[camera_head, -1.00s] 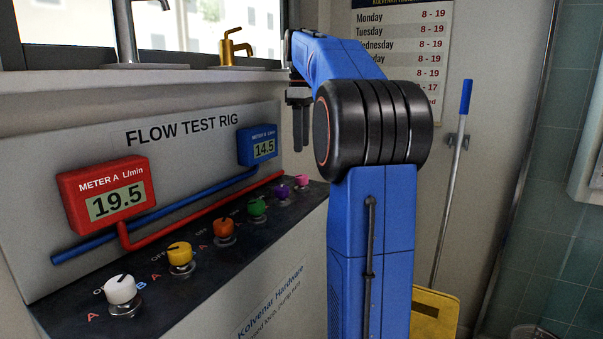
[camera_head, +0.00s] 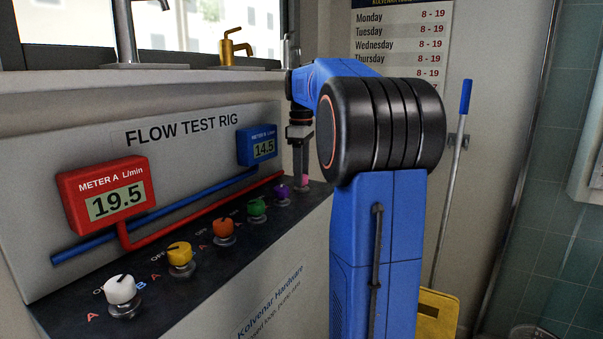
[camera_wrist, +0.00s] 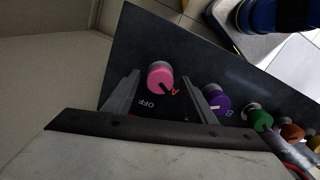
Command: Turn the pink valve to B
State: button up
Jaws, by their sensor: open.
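The pink valve (camera_wrist: 160,75) is a round knob at the end of the row on the dark panel. In the wrist view its dark pointer mark faces the red A, with OFF printed close by. I cannot clearly make out its own B label. My gripper (camera_wrist: 161,80) is open, with one finger on either side of the pink knob; whether they touch it I cannot tell. In the head view my gripper (camera_head: 300,165) points down over the panel's far end, and the pink valve (camera_head: 305,180) is partly hidden by its fingers.
The purple valve (camera_wrist: 216,99) stands close beside one finger. Green (camera_head: 257,208), orange (camera_head: 223,231), yellow (camera_head: 180,257) and white (camera_head: 120,290) valves continue along the panel. Red meter A (camera_head: 106,194) reads 19.5 and the blue meter (camera_head: 257,146) reads 14.5. A wall rises behind the panel.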

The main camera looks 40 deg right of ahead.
jog(key=c, duration=1)
jog(key=shift+c, duration=0.2)
jog(key=shift+m, duration=0.4)
jog(key=m, duration=1.6)
jog(key=shift+m, duration=0.4)
jog(key=m, duration=0.6)
jog(key=shift+m, duration=0.3)
